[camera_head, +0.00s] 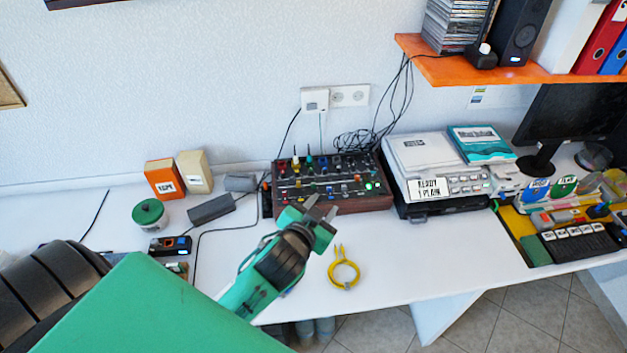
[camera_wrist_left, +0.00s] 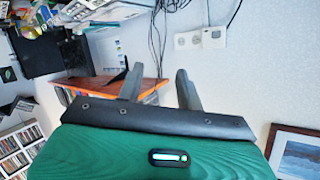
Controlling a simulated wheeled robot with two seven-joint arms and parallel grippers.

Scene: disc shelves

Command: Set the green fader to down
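The green fader belongs to the dark mixer panel with wooden sides (camera_head: 362,203), which stands on the white desk near the wall. Its caps are small; a green spot shows at the panel's right, but I cannot tell surely which cap is the green fader or its setting. My left gripper (camera_head: 320,208) is in front of the panel in the head view and hides part of its lower front edge. Its two fingers are apart with nothing between them. The left wrist view shows the fingers (camera_wrist_left: 160,88) spread and empty; the panel is not seen there. My right gripper is not in view.
A yellow cable loop (camera_head: 344,273) lies in front of the panel. A printer (camera_head: 430,165) stands close on its right. Dark boxes (camera_head: 211,208) and a green-lidded jar (camera_head: 149,214) are on the left. An orange shelf (camera_head: 470,72) overhangs the back right.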

